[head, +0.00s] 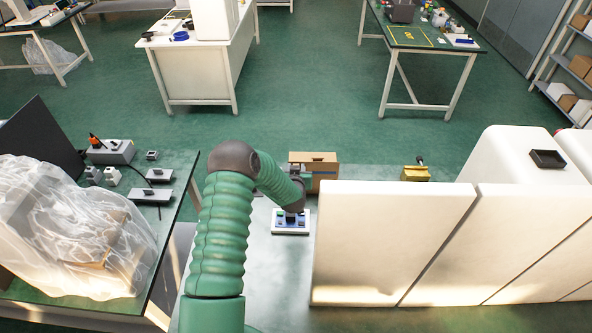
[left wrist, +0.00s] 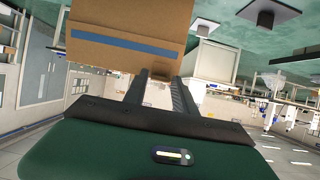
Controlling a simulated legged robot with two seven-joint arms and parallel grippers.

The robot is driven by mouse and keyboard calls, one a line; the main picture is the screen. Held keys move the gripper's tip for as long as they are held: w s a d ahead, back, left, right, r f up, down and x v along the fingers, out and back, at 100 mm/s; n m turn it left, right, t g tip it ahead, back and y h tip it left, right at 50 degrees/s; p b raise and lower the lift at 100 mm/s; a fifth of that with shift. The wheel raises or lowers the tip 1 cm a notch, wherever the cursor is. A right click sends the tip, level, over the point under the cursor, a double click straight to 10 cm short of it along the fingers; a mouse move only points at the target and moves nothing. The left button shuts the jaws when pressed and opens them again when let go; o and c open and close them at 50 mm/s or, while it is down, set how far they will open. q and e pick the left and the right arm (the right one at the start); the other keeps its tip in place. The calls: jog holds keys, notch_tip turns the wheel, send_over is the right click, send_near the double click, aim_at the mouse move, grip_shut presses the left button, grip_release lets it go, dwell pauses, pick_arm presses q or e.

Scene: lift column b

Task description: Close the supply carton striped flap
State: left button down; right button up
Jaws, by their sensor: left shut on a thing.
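The supply carton (head: 322,172) is a brown cardboard box at the far end of the pale bench, partly hidden behind my left arm in the head view. In the left wrist view its striped flap (left wrist: 125,45) is a brown panel with a blue band, close ahead. My left gripper (left wrist: 160,80) is shut on cardboard at the flap's edge, with brown board between its two dark fingers. In the head view the left gripper (head: 302,177) is small and partly hidden at the carton's near side. My right gripper is not in view.
A white tray with blue items (head: 290,222) lies on the bench below my wrist. Large white panels (head: 390,240) stand to the right. A yellow block with a dark knob (head: 415,173) stands behind them. A dark-topped table with plastic-wrapped goods (head: 80,230) is at left.

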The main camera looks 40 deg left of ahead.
pick_arm(q)
jog(key=shift+s+d+f, duration=0.1)
jog(key=shift+s+f, duration=0.05)
jog(key=shift+f, duration=0.1)
jog(key=c, duration=1.4)
grip_release()
jog(key=o, duration=0.3)
jog(key=shift+o, duration=0.4)
jog(key=shift+a, duration=0.2)
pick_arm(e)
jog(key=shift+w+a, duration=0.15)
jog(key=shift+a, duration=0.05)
pick_arm(q)
jog(key=b+v, duration=0.1)
jog(key=v, duration=1.5)
jog(key=shift+d+r+b, duration=0.2)
jog(key=shift+d+b, duration=0.05)
jog(key=shift+b, duration=0.05)
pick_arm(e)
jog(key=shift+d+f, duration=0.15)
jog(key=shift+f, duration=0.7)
pick_arm(q)
jog(key=shift+s, duration=0.1)
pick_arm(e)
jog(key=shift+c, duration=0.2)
